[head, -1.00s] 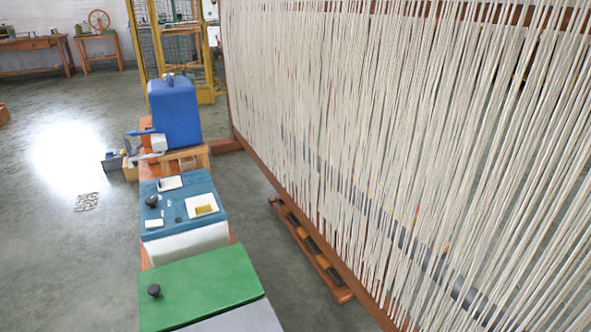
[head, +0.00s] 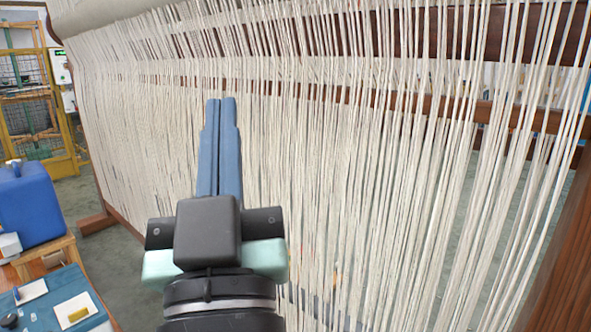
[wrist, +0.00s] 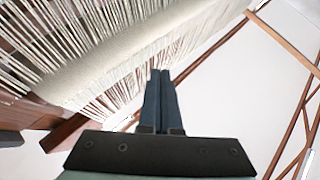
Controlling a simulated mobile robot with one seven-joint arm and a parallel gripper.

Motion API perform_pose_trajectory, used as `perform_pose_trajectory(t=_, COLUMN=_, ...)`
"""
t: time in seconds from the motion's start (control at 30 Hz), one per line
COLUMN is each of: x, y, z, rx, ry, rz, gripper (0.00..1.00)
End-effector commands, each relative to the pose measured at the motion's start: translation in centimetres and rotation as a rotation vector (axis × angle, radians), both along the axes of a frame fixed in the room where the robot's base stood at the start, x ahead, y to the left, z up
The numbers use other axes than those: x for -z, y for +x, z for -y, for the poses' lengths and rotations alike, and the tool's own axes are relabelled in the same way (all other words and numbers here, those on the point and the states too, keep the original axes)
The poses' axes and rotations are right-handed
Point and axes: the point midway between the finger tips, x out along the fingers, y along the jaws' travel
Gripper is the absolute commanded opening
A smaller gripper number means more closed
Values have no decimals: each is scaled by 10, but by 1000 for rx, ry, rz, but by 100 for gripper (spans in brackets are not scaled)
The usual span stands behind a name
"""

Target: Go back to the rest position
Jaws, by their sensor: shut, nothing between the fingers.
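My gripper (head: 220,105) points upward in the head view, in front of the pale hanging threads of the loom (head: 330,190). Its two blue fingers lie together with nothing between them. In the wrist view my gripper (wrist: 160,73) shows the same closed fingers. There they point toward the loom's pale roll (wrist: 150,45) and a white background. I cannot tell how far the fingertips are from the threads.
A blue container (head: 28,205) stands at the left on a wooden bench. In front of it a blue cloth (head: 45,290) carries a white card with a yellow piece. A yellow cage frame (head: 62,165) is at the far left. Grey floor lies between bench and loom.

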Motion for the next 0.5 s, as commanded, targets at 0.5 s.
perform_pose_trajectory(t=0.5, x=-185, y=-47, z=72, rx=149, ry=72, rz=170, gripper=0)
